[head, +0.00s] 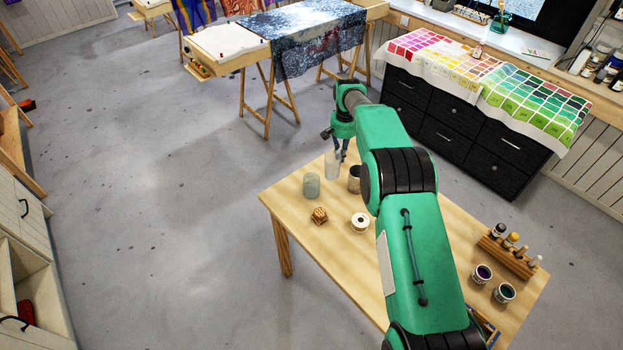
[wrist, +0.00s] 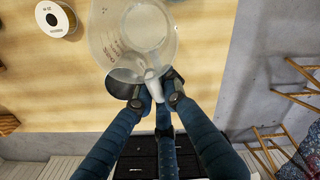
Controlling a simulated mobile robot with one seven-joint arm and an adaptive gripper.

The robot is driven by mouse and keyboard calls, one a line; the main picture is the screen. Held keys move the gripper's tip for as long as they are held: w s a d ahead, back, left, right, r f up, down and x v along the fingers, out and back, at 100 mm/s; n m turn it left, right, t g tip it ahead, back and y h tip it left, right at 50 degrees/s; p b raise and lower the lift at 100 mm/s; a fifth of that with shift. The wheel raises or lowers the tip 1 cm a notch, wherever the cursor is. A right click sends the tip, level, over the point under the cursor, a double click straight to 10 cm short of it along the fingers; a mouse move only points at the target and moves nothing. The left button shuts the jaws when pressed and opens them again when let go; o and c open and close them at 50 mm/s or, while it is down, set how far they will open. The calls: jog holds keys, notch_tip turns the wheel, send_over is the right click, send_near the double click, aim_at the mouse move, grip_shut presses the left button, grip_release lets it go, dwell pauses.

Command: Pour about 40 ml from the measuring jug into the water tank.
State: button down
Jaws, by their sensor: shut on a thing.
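The measuring jug (wrist: 108,40) is clear plastic with red markings. In the wrist view my gripper (wrist: 157,97) is shut on its handle at the near side. In the head view the pale, tall jug (head: 332,164) stands out just left of my gripper (head: 343,152) and looks about upright. Whether its base touches the table is hard to tell, and its water level is not clear. A shorter, grey-green translucent vessel (head: 311,186), possibly the water tank, stands to the left and nearer in the head view.
On the wooden table (head: 310,245) are a dark cup (head: 354,179), a wooden block-like item (head: 320,215), a white spool (head: 360,222), paint pots (head: 482,274) and a bottle rack (head: 510,255). My arm covers the middle. The front left is clear.

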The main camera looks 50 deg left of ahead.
jog(key=w+m, duration=0.1)
jog(key=m, duration=0.1)
jog(key=w+d+m, duration=0.1)
jog(key=m, duration=0.1)
jog(key=w+d+m+p, duration=0.1)
jog(key=m, duration=0.2)
jog(key=shift+w+d, duration=0.1)
jog(key=shift+d, duration=0.05)
dwell(0.3)
